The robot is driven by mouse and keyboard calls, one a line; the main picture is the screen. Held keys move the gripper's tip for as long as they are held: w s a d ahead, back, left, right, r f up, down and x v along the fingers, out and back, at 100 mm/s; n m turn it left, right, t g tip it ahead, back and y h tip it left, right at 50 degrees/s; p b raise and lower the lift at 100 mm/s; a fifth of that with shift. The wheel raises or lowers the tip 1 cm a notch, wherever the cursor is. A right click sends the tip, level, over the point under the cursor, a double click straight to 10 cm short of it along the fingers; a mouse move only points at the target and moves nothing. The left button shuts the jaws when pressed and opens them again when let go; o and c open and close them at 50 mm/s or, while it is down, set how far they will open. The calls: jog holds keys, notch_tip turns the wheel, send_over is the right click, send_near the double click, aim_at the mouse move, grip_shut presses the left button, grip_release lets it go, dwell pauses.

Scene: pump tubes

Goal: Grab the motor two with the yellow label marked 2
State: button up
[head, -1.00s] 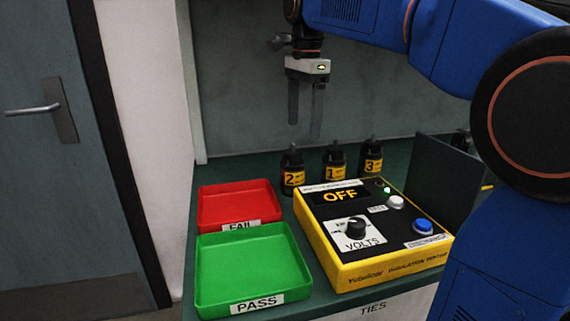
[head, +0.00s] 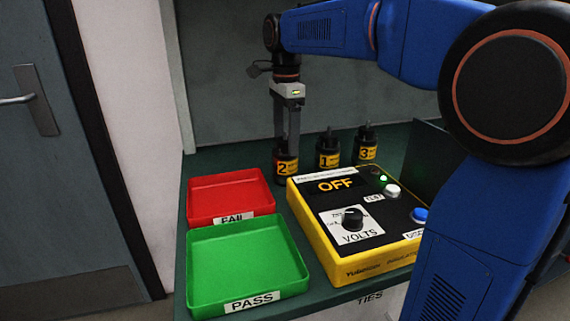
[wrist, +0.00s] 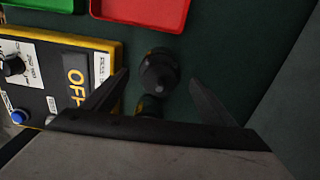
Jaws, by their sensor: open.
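Motor two (head: 286,168) is a small black cylinder with a yellow label marked 2, standing upright at the left end of a row of motors. My gripper (head: 287,152) points down at motor two in the head view, its fingers hiding the motor's top. In the wrist view my gripper (wrist: 158,88) is open, with a dark motor top (wrist: 159,72) between the two fingertips and a gap on each side. That motor's label is not readable from there; its place fits motor two. I cannot tell how far down the fingers reach around it.
Motor one (head: 328,152) and motor three (head: 367,147) stand to the right. A yellow tester (head: 345,270) reading OFF sits in front. A red FAIL tray (head: 230,183) and a green PASS tray (head: 245,262) lie at the left. A grey wall (head: 230,100) is behind.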

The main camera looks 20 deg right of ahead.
aim_at(285, 157)
jog(key=shift+a+f, duration=0.1)
jog(key=shift+f, duration=3.2)
jog(key=shift+r, duration=0.1)
grip_shut()
